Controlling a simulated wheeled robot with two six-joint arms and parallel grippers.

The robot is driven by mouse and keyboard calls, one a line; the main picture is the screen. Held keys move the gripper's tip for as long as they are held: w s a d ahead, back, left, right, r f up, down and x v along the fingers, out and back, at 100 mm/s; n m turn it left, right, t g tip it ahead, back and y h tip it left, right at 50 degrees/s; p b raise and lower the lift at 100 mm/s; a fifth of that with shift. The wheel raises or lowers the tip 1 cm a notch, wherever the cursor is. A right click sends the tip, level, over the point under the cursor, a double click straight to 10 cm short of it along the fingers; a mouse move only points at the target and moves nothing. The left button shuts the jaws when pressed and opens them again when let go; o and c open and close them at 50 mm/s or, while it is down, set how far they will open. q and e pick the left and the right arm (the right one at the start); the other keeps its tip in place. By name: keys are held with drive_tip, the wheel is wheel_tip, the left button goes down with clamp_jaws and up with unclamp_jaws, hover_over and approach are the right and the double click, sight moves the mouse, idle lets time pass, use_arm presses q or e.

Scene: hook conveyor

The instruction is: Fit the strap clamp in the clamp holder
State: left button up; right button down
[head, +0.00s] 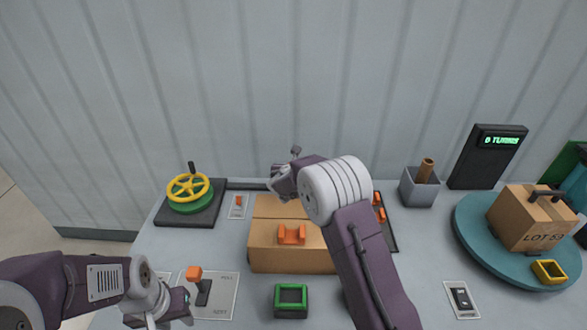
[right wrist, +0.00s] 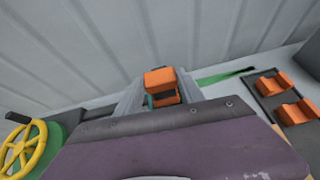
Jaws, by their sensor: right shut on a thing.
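My right gripper (right wrist: 160,98) is shut on an orange piece (right wrist: 159,80), seemingly the strap clamp, with a dark gap and some teal below its top. In the head view this gripper (head: 284,180) is over the back of the cardboard box, its tips and held piece mostly hidden. An orange U-shaped clip (head: 291,235) sits on the box. A dark tray (head: 391,235) with orange clips, partly hidden by my right arm, may be the clamp holder; it shows in the right wrist view (right wrist: 262,100). My left gripper (head: 165,318) is at the lower left, its opening unclear.
The cardboard box (head: 275,258) stands mid-table. A yellow handwheel (head: 188,187) is at back left, an orange-knobbed lever (head: 195,273) at front left. A green-rimmed socket (head: 291,310) is in front. A grey bin (head: 418,190) and teal turntable (head: 490,255) with a carton (head: 530,222) are at right.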

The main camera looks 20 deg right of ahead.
use_arm(q)
drive_tip(key=shift+f, duration=0.15)
drive_tip(key=shift+f+b, duration=0.15)
drive_tip(key=shift+b, duration=0.15)
